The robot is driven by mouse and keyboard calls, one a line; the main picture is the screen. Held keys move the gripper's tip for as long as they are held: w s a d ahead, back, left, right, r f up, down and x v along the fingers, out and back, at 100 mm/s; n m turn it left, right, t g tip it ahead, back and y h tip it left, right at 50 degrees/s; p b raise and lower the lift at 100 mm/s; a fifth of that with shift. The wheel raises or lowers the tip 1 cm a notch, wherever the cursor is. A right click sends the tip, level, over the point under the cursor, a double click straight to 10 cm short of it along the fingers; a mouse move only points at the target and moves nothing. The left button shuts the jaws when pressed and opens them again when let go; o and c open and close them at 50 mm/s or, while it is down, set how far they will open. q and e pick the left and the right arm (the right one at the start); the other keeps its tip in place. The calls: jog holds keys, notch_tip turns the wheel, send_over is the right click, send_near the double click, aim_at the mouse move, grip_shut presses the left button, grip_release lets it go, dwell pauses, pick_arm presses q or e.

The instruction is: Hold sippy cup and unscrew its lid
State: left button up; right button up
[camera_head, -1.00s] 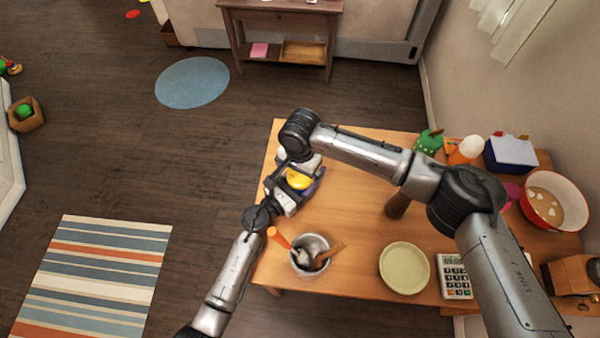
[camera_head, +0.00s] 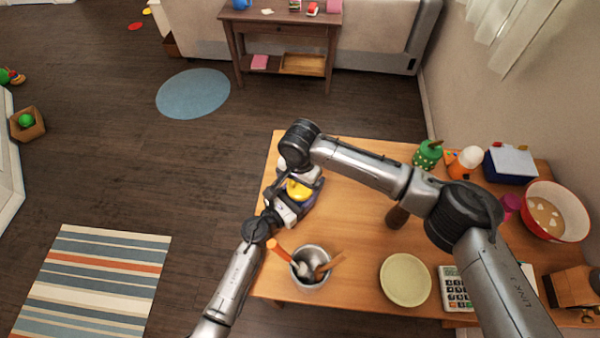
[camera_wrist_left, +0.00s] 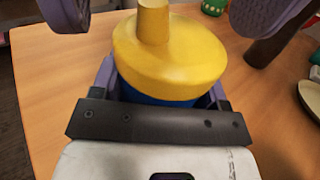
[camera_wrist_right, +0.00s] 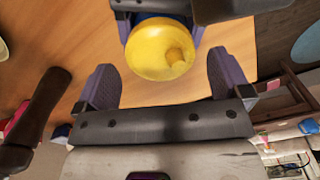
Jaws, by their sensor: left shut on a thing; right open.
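The sippy cup has a yellow lid with a spout (camera_head: 299,189) and a blue body (camera_wrist_left: 150,98). It is over the left side of the table. My left gripper (camera_wrist_left: 160,92) is shut on the blue body, below the lid. The lid also shows in the right wrist view (camera_wrist_right: 158,50), with its spout toward the right. My right gripper (camera_wrist_right: 162,85) is open above the cup. Its two fingers are spread wide, and the lid lies just ahead of the gap between them, apart from both. The right fingers also show at the top of the left wrist view.
A metal pot with utensils (camera_head: 311,253), a pale green plate (camera_head: 405,280) and a calculator (camera_head: 455,287) are at the table's front. A dark brown bottle-like object (camera_head: 397,216) stands right of the cup.

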jog(key=shift+f, duration=1.5)
jog(key=c, duration=0.9)
jog(key=o, duration=1)
jog(key=shift+r, duration=2.3)
